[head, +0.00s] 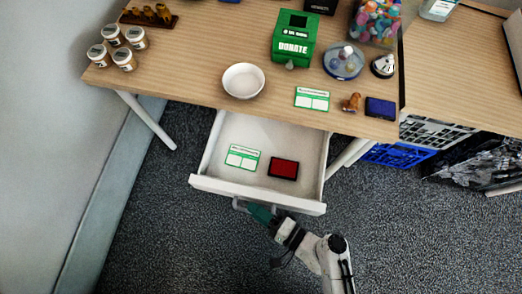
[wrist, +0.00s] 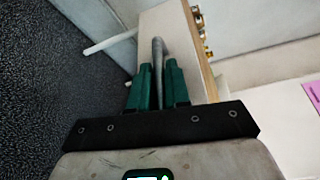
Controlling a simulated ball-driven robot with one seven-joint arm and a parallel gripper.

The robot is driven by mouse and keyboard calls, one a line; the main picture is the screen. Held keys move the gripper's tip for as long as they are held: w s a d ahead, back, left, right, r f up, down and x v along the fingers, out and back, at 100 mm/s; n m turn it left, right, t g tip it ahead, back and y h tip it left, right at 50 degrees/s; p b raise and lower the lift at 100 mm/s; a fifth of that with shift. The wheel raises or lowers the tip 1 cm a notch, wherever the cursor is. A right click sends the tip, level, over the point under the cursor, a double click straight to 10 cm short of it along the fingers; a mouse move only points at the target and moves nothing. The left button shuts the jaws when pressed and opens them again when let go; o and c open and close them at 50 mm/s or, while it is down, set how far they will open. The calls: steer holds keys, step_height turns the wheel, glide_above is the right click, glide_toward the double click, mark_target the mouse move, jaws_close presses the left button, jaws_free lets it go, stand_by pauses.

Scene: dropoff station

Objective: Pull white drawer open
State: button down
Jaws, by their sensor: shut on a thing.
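The white drawer (head: 222,187) under the wooden table is pulled out, with its inside in view from above. A grey bar handle sits on its front face; in the wrist view the handle (wrist: 158,52) runs between the green fingers. My gripper (head: 260,213) is at the drawer front, shut on the handle; its green fingers also show in the wrist view (wrist: 158,85). Inside the drawer lie a green and white card (head: 242,157) and a dark red pad (head: 283,169).
The wooden table (head: 190,60) holds a white bowl (head: 243,81), a green donate box (head: 294,38), several jars and small items. Table legs stand on both sides of the drawer. A blue crate (head: 398,155) is at the right. The carpet (head: 150,230) before the drawer is clear.

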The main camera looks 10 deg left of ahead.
steer(key=shift+s, duration=1.05)
steer(key=c, duration=1.2)
jaws_free()
steer(key=shift+o, duration=0.2)
steer(key=shift+d, duration=0.15)
steer(key=b+v, duration=0.1)
steer(key=v, duration=0.9)
steer(key=shift+d, duration=0.25)
steer(key=shift+s, duration=0.1)
